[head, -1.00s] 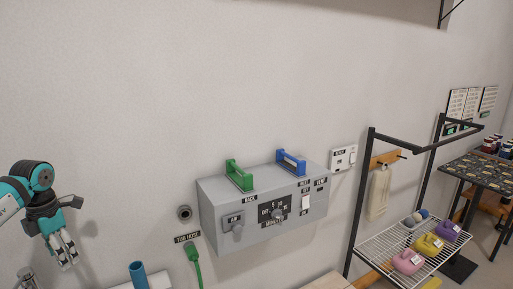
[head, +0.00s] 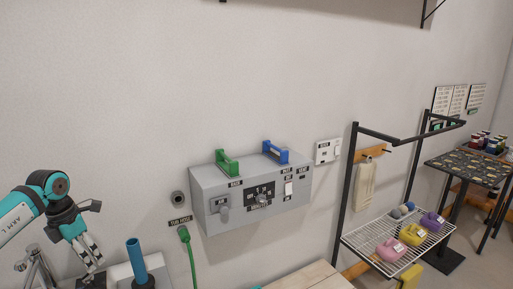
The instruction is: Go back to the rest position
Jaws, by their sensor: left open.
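My left arm comes in from the left edge, teal and black. Its gripper (head: 92,262) hangs at the lower left, fingers pointing down, open, with nothing seen between the fingers. It is in front of the pale wall, left of a blue upright cylinder (head: 137,261). My right gripper is not in view.
A wooden surface (head: 310,277) is below.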

